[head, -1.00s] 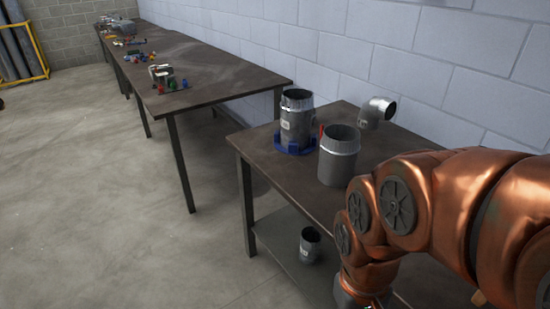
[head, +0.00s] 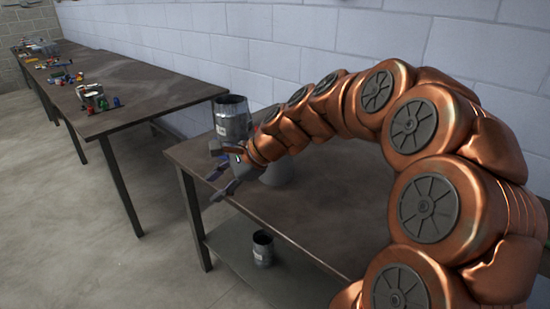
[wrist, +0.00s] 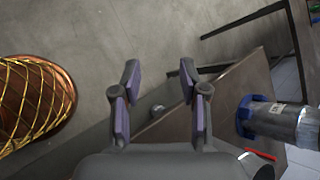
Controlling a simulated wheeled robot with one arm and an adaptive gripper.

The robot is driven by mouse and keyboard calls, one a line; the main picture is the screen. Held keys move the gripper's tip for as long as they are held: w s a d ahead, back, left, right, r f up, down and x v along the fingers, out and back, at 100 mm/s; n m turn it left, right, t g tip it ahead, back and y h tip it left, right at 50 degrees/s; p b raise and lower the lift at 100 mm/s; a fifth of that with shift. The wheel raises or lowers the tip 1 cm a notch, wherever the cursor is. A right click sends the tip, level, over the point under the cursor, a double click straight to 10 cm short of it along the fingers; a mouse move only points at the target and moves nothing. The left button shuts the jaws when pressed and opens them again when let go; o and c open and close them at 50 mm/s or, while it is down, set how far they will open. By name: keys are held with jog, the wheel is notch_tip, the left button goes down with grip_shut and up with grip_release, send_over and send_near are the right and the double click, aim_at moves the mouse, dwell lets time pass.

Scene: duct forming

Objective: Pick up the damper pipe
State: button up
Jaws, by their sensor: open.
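A grey metal pipe (head: 232,118) with a pale label stands upright on the near table; the wrist view shows it (wrist: 304,127) in a blue ring base (wrist: 257,117). A red strip (wrist: 261,155) shows at the lower right of the wrist view. I cannot tell for certain which pipe is the damper pipe. My gripper (head: 218,170) is open and empty near the table's left edge, in front of the blue-based pipe. In the wrist view its fingers (wrist: 158,78) are apart.
A small pipe (head: 262,248) stands on the lower shelf (head: 235,240). My arm crosses above the near table (head: 320,225) and hides part of its top. A long table (head: 150,100) with small coloured items stands at the left, along the wall. The floor is clear.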

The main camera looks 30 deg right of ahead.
jog(key=w+d+r+m+t+h+b, duration=0.15)
jog(key=w+d+m+t, duration=0.25)
jog(key=d+m, duration=0.7)
jog(key=w+d+m+t+h+p, duration=0.1)
jog(key=w+d+m+t+h, duration=0.2)
jog(key=d, duration=1.4)
jog(key=shift+m+y, duration=0.55)
jog(key=shift+m, duration=0.15)
jog(key=x, duration=0.8)
jog(key=shift+w+a+r, duration=0.1)
jog(key=shift+w+r, duration=0.1)
jog(key=shift+w, duration=0.15)
jog(key=p+x, duration=0.1)
jog(key=x, duration=0.3)
jog(key=shift+f, duration=0.2)
jog(key=shift+c, duration=0.2)
grip_shut()
